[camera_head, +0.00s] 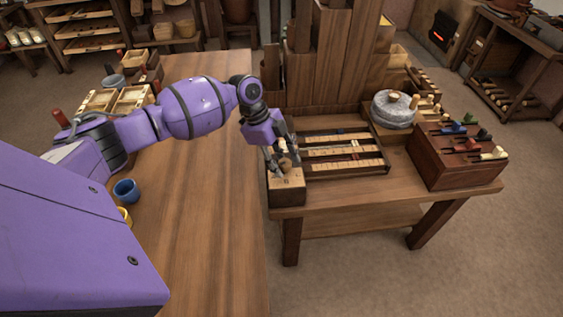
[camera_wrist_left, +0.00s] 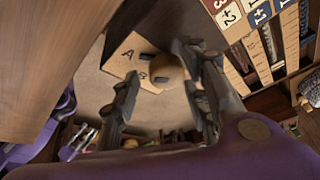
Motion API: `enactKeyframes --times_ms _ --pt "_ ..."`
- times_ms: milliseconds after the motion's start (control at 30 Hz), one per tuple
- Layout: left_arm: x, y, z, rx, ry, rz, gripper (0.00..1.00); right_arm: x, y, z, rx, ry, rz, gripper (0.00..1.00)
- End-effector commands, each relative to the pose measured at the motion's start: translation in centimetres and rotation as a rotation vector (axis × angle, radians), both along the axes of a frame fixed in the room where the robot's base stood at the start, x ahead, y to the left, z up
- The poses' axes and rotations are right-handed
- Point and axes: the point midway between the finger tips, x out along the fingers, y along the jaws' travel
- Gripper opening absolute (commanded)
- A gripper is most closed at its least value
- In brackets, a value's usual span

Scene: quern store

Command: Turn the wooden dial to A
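The wooden dial shows in the left wrist view as a round pale knob (camera_wrist_left: 168,71) on a pale wooden face (camera_wrist_left: 121,58) marked A and B. Dark marks lie near the knob, but I cannot tell which letter it points to. In the head view, the dial's block (camera_head: 287,188) stands at the bench's front left corner, its knob partly covered by my gripper. My left gripper (camera_head: 281,160) is over the block; in the left wrist view its two fingers (camera_wrist_left: 160,72) stand apart on either side of the knob, with a gap at the left finger.
Right of the dial lies a rack of marked scales (camera_head: 345,152). A round grey stone (camera_head: 393,112) and a box with coloured levers (camera_head: 455,158) stand farther right. A blue cup (camera_head: 126,190) stands on the long table (camera_head: 205,240), whose middle is clear.

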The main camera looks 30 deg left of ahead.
Motion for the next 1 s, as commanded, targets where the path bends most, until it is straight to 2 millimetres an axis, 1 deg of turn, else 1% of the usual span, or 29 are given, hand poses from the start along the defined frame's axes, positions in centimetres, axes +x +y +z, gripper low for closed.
enactKeyframes --times_ms 167,400,500,600,733,1000 --pt "0.0 1.0 2.2 0.002 -0.004 0.001 0.41 0.0 0.0 0.0 0.001 0.000 0.001 0.40" --pt "-0.5 2.9 7.0 0.002 -0.002 0.000 0.41 0.0 0.1 0.0 0.000 0.000 0.001 0.40" --pt "-0.7 3.5 8.7 0.001 0.000 -0.001 0.41 0.0 0.1 0.0 0.000 0.000 0.001 0.40" --pt "-0.8 4.0 9.9 0.000 0.000 -0.001 0.41 0.0 0.1 0.0 0.000 0.000 0.001 0.40" --pt "-0.9 4.3 10.7 -0.001 0.001 -0.002 0.41 0.0 0.1 0.0 0.000 0.000 0.001 0.40" --pt "-0.9 4.4 10.9 -0.001 0.001 -0.002 0.41 0.0 0.1 0.0 0.000 0.000 0.001 0.40"
